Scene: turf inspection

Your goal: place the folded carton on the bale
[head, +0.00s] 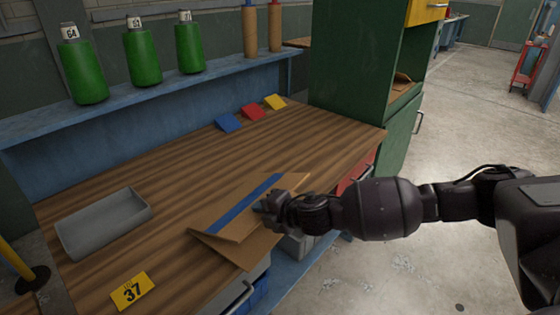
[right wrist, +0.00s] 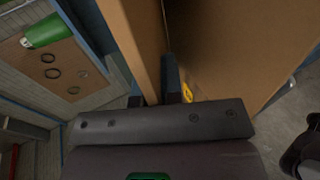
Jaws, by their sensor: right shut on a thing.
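The folded carton (head: 222,222) is a flat brown cardboard piece with a blue stripe, over the front edge of the wooden workbench. My right gripper (head: 268,208) is shut on its near right edge. The carton looks tilted, and I cannot tell whether it touches the bench top. In the right wrist view the carton (right wrist: 235,50) fills the upper right, in front of the gripper (right wrist: 165,97). No bale can be made out in either view. My left gripper is not in view.
The workbench (head: 180,170) carries a grey tray (head: 103,222), a yellow card marked 37 (head: 132,291) and blue, red and yellow pieces (head: 253,112) at the back. Green bottles (head: 143,58) stand on a blue shelf above. A green cabinet (head: 350,60) stands beyond; open floor lies right.

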